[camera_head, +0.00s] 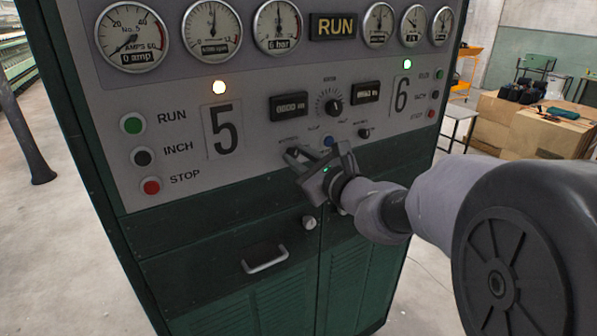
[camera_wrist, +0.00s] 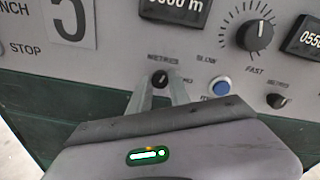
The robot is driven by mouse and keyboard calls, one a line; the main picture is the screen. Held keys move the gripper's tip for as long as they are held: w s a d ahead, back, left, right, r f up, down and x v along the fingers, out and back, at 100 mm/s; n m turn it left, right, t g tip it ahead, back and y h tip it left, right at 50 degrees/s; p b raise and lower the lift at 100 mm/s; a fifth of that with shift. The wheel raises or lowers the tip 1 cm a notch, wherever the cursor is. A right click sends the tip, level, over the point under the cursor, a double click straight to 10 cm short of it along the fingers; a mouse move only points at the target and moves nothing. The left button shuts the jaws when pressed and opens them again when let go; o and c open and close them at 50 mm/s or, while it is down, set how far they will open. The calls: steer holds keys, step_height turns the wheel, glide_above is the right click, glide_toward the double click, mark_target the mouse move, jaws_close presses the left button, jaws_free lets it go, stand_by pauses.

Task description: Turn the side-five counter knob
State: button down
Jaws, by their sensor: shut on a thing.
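The side-five counter knob (camera_wrist: 160,79) is a small dark round knob with a light pointer mark, on the grey panel below the left counter display. In the wrist view my gripper (camera_wrist: 160,86) has its two grey fingers on either side of it, closed on it. In the head view my gripper (camera_head: 296,156) reaches the panel from the lower right and hides most of the knob. The left counter display (camera_head: 290,105) is right of the big number 5 (camera_head: 223,129).
A blue button (camera_wrist: 221,86) and the side-six knob (camera_wrist: 277,100) are close on the right. A larger dial (camera_wrist: 255,35) sits above. RUN, INCH and STOP buttons (camera_head: 142,157) are at the left. A drawer handle (camera_head: 265,264) juts out below.

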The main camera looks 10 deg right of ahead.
steer(key=n+b, duration=0.3)
steer(key=b, duration=0.1)
steer(key=shift+f, duration=0.2)
steer(key=shift+r+n+b, duration=0.1)
steer(key=shift+n+b, duration=0.4)
steer(key=shift+b, duration=0.25)
steer(key=shift+r, duration=0.1)
steer(key=c, duration=1.2)
jaws_free()
steer(key=shift+s, duration=0.1)
steer(key=f+p+v, duration=0.1)
steer(key=p+v, duration=0.1)
steer(key=v, duration=1.5)
steer(key=shift+s+r, duration=0.15)
steer(key=shift+r, duration=0.3)
